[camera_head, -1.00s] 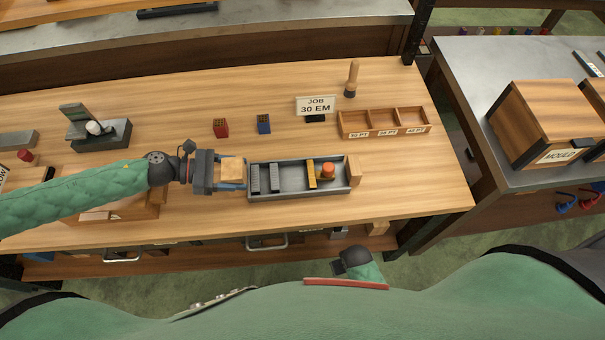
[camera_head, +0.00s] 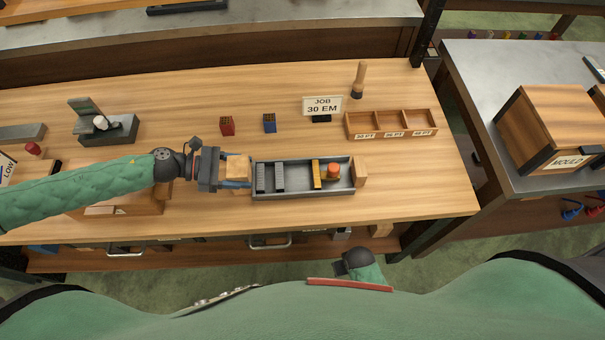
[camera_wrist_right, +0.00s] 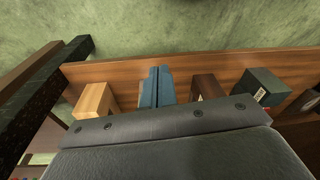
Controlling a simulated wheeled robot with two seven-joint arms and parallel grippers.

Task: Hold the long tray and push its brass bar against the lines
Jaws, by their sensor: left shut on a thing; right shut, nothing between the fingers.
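The long grey tray (camera_head: 300,194) lies on the wooden bench in the head view, with a wooden block at each end. My left gripper (camera_head: 236,170) is shut on the wooden block at the tray's left end. Inside the tray, two grey lines of type (camera_head: 270,178) stand towards the left. The brass bar (camera_head: 317,175) stands right of them, with a clear gap between. An orange-topped knob (camera_head: 333,170) sits just right of the bar. My right gripper (camera_wrist_right: 157,87) is shut and empty in the right wrist view, below the bench front.
A mallet-like handle (camera_head: 359,80) stands upright. Bench to the tray's right is clear.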

